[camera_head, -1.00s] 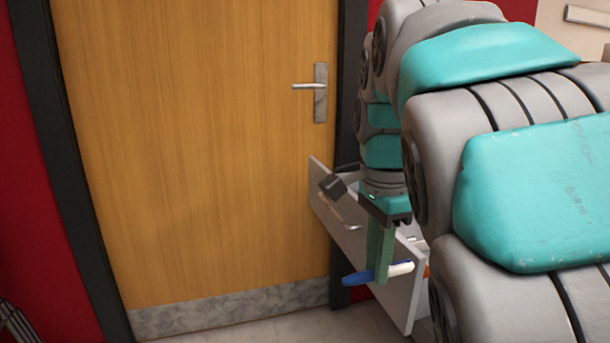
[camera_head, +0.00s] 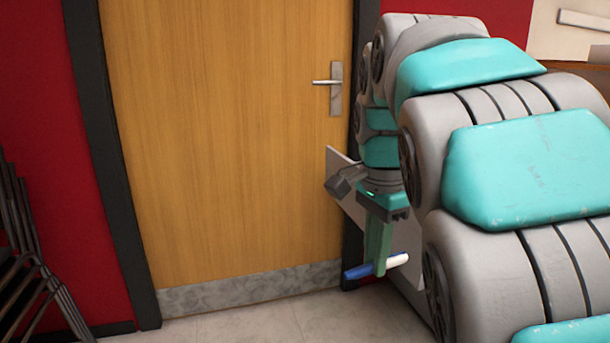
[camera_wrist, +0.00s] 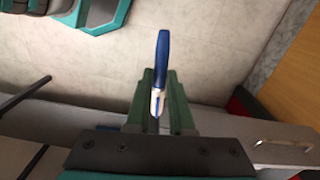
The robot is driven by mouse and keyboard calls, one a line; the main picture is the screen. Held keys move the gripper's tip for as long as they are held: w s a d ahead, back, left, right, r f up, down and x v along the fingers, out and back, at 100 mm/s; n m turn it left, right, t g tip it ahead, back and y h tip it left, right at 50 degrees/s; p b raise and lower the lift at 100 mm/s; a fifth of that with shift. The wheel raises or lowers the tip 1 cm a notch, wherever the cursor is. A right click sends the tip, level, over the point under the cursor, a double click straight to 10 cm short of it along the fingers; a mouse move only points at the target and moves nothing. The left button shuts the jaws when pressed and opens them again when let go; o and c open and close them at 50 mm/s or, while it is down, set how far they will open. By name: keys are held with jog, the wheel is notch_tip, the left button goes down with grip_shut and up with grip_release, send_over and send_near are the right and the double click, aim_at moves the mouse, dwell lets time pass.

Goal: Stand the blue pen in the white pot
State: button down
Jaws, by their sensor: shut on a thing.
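My gripper (camera_head: 378,262) points down in the head view, with its green fingers shut on the blue pen (camera_head: 360,271). The pen lies almost level across the fingertips, its blue part out to the left and its white part out to the right. In the wrist view the pen (camera_wrist: 162,62) shows between the fingers (camera_wrist: 161,110), its blue end pointing up the picture. The white pot is not seen in either view.
An open drawer front (camera_head: 345,200) stands behind and beside my gripper; its handle (camera_wrist: 285,143) shows in the wrist view. A wooden door (camera_head: 225,140) is behind. Stacked chairs (camera_head: 35,255) stand at the far left. The floor (camera_head: 245,322) before the door is clear.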

jog(key=w+d+f+n+b, duration=0.15)
jog(key=w+f+n, duration=0.35)
jog(key=w+f, duration=0.5)
jog(key=w+d+f+n+b, duration=0.15)
jog(key=w+f+n, duration=0.5)
jog(key=w, duration=0.65)
jog(key=s+f+n, duration=0.1)
jog(key=s+f, duration=0.3)
jog(key=f, duration=0.5)
jog(key=s+f+n, duration=0.1)
jog(key=s+f, duration=0.4)
jog(key=f, duration=0.4)
jog(key=shift+d+f+p, duration=0.35)
jog(key=shift+d+f, duration=0.05)
jog(key=shift+d, duration=0.05)
jog(key=shift+d, duration=0.15)
